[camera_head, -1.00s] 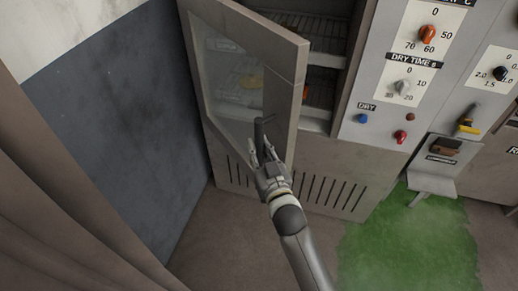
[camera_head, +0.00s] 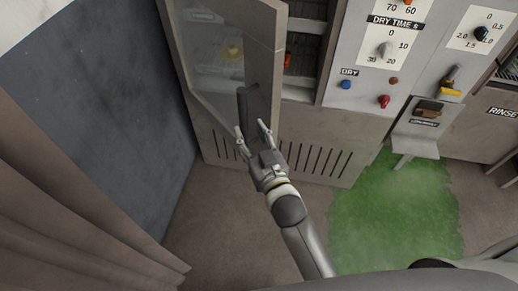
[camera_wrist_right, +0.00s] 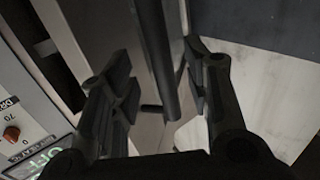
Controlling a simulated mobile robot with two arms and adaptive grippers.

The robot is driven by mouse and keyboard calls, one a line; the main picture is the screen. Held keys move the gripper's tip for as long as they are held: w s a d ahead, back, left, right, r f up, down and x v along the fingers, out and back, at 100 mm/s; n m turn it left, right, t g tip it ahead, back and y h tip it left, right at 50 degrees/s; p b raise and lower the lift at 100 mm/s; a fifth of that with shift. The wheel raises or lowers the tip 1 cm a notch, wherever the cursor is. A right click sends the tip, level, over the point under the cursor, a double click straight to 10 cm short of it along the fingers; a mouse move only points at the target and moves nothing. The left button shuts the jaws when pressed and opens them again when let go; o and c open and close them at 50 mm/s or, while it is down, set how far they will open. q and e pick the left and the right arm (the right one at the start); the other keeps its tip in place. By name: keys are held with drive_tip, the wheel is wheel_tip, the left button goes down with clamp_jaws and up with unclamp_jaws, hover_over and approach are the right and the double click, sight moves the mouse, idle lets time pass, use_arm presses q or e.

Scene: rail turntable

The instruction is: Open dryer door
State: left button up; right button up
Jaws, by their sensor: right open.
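The dryer door (camera_head: 262,62) is a grey frame with a glass pane, and it stands ajar, swung out to the left. Its dark vertical bar handle (camera_head: 243,104) is on the outer frame. My right gripper (camera_head: 253,133) is open just below and in front of the handle's lower end. In the right wrist view the handle (camera_wrist_right: 160,60) runs down between the two spread fingers (camera_wrist_right: 160,85), and I see no clear contact. The dryer interior (camera_head: 304,55) shows wire racks and something orange. My left gripper is not in view.
The dryer's control panel (camera_head: 363,62) with knobs and a blue and a red button is right of the opening. A grey wall (camera_head: 90,120) and a brown curtain (camera_head: 70,220) bound the left. A green floor patch (camera_head: 395,215) lies at right.

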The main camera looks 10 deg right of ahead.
drive_tip(key=s+d, duration=0.1)
drive_tip(key=s, duration=0.5)
drive_tip(key=shift+d, duration=0.1)
